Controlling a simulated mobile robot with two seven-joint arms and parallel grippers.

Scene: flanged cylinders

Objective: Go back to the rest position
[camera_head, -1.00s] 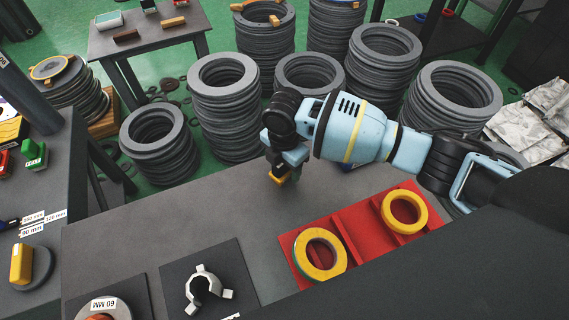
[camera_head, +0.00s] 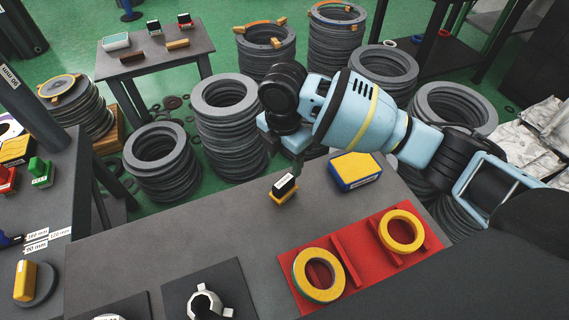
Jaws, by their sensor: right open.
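My right arm comes in from the right, and my right gripper (camera_head: 296,157) hangs over the far edge of the grey workbench (camera_head: 180,238). Its fingertips are partly hidden behind its own body; it is open and holds nothing that I can see. A small yellow and black block with a white label (camera_head: 284,189) stands on the bench just below and in front of it, apart from it. My left gripper does not show.
A yellow and blue box (camera_head: 355,171) lies on the bench right of the block. A red tray (camera_head: 352,250) holds two yellow rings (camera_head: 318,274). A three-lugged metal part (camera_head: 205,302) sits at the front. Stacks of grey flanges (camera_head: 224,125) stand behind the bench.

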